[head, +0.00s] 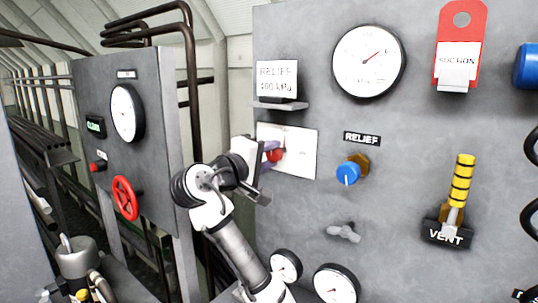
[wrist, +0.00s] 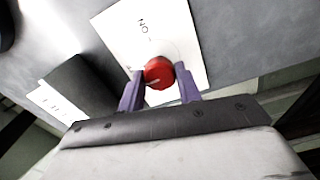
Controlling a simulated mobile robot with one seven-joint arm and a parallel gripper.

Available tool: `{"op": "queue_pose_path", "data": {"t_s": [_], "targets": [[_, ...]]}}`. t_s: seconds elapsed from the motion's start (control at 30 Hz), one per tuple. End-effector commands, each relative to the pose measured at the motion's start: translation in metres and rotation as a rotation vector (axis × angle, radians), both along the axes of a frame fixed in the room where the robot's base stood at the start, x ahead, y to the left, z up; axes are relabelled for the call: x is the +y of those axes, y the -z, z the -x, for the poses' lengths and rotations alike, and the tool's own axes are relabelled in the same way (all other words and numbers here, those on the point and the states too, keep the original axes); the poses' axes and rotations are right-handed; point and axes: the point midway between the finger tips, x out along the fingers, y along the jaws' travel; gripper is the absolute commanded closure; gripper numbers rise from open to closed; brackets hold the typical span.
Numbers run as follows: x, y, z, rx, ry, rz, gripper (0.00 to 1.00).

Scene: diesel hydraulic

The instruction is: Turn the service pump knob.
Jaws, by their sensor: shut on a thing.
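A red round knob (head: 274,155) sits on a white plate (head: 298,158) on the grey panel, below the "RELIEF 400 kPa" card. In the wrist view the red knob (wrist: 159,73) shows a pale pointer line, and the white plate (wrist: 190,40) carries the marking "NO" or "ON" and a thin arc. My gripper (head: 268,150) reaches the knob from the left. In the wrist view its two purple fingers (wrist: 160,80) stand on either side of the knob and are shut on it. No pump label is readable.
A blue relief knob (head: 347,173) is right of the plate, with a grey wing handle (head: 344,232) below. A card shelf (head: 280,104) juts out just above my gripper. A yellow-black vent lever (head: 461,185) stands further right. A left panel has a red handwheel (head: 125,198).

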Motion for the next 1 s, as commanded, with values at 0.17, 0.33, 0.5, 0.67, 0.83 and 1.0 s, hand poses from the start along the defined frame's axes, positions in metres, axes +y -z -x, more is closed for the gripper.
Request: {"op": "queue_pose_path", "data": {"t_s": [0.17, 0.33, 0.5, 0.67, 0.83, 1.0], "targets": [[0.0005, 0.0007, 0.0, 0.01, -0.001, 0.012, 0.89], [0.0006, 0.0008, 0.0, 0.011, -0.001, 0.013, 0.89], [0.0007, 0.0007, 0.0, 0.01, -0.001, 0.012, 0.64], [0.0005, 0.0005, 0.0, 0.009, -0.001, 0.012, 0.44], [0.0003, 0.0004, 0.0, 0.008, -0.001, 0.011, 0.44], [0.0029, 0.0008, 0.0029, 0.007, -0.002, 0.012, 0.44]]}}
